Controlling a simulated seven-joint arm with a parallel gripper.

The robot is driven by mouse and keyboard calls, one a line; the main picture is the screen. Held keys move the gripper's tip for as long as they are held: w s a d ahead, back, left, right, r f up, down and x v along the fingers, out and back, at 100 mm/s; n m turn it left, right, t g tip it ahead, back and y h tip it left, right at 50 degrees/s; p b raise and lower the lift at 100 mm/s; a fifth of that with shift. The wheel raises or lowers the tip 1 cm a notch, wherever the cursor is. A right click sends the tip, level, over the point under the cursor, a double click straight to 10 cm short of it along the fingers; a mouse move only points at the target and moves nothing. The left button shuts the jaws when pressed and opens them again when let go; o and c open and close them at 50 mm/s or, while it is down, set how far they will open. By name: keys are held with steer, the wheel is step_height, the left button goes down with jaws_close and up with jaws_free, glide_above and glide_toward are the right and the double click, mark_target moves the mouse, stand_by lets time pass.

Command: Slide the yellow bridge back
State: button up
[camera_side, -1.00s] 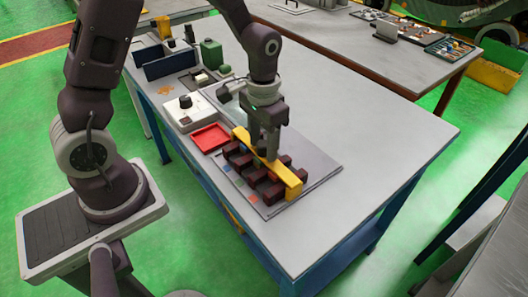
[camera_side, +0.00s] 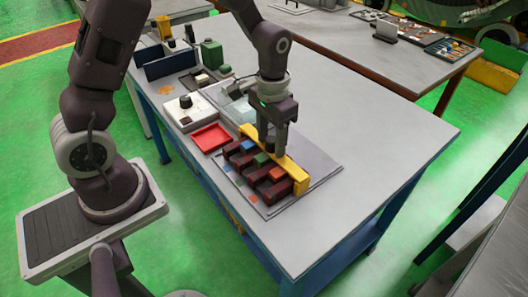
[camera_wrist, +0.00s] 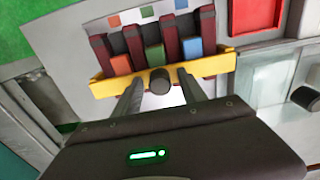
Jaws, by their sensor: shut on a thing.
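The yellow bridge (camera_side: 292,170) is a long bar along the far side of a row of dark red blocks (camera_side: 255,175). In the wrist view the bridge (camera_wrist: 218,65) crosses the ends of the dark red blocks (camera_wrist: 136,45). Orange (camera_wrist: 120,64), green (camera_wrist: 155,53) and blue (camera_wrist: 201,66) pieces show in the gaps between the blocks. My gripper (camera_side: 274,150) points down at the middle of the bridge. In the wrist view its fingers (camera_wrist: 158,85) stand either side of a dark round knob (camera_wrist: 159,79) at the bridge, shut on it. The fingertips are partly hidden.
A red tray (camera_side: 211,137) and a white box with a black knob (camera_side: 184,118) stand left of the blocks. Small coloured squares (camera_wrist: 147,11) mark the board in front of the blocks. The table to the right (camera_side: 380,140) is clear.

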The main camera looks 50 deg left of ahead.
steer(key=shift+w+f, duration=0.15)
steer(key=shift+w, duration=2.2)
steer(key=shift+w+f, duration=0.1)
steer(key=shift+w, duration=2.2)
steer(key=o, duration=0.5)
step_height(320, 180, up, 6)
steer(key=shift+w+r, duration=0.15)
